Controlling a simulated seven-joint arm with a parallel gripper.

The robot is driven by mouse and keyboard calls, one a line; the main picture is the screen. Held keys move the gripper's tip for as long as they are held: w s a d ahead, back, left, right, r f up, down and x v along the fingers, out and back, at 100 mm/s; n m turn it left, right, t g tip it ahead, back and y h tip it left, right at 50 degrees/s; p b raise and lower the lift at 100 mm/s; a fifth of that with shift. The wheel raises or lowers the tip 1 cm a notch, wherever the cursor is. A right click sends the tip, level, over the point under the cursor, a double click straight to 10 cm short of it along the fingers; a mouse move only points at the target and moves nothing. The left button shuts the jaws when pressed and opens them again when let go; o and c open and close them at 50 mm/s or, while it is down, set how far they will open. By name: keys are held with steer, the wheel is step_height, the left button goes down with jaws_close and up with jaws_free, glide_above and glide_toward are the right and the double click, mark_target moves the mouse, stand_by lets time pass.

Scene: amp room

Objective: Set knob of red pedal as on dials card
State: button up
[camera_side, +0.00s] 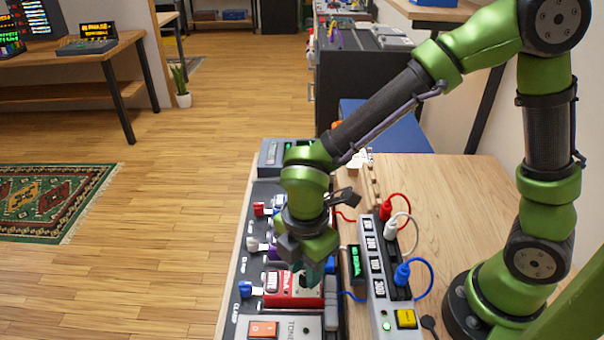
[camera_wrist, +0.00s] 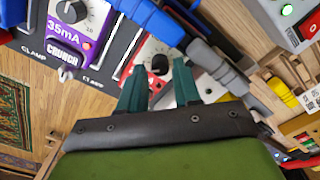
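The red pedal (camera_side: 283,301) sits on the pedal board in the side view, with a pale dial face partly hidden by my gripper. In the wrist view the red pedal (camera_wrist: 128,68) shows its black knob (camera_wrist: 160,64) on a white dial. My gripper (camera_side: 308,284) points down over this pedal. In the wrist view the teal fingers of my gripper (camera_wrist: 160,72) are apart, with the knob showing between their tips. I cannot tell whether they touch it. A small whitish card (camera_side: 357,158) stands behind the board and may be the dials card; its marks are unreadable.
A purple pedal (camera_wrist: 72,22) with its own knob is beside the red one. A grey power strip (camera_side: 378,290) with red, white and blue plugs and cables stands close at the right. An orange-switched pedal (camera_side: 263,330) is in front. Bare wooden tabletop (camera_side: 440,200) lies further right.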

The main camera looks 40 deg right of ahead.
mark_target(303, 276)
step_height(303, 276, up, 16)
steer(key=shift+f, duration=0.15)
stand_by(0.3)
steer(key=s+d+m+t+y, duration=0.1)
steer(key=d+m+t, duration=0.2)
steer(key=d+m, duration=0.6)
steer(key=s+d+m+t+y, duration=0.1)
steer(key=d+m+t, duration=0.3)
steer(key=d+m, duration=0.4)
steer(key=s+m, duration=0.1)
steer(key=m, duration=0.4)
steer(key=shift+s+d+r, duration=0.3)
steer(key=shift+d+r, duration=0.05)
steer(key=shift+r, duration=0.05)
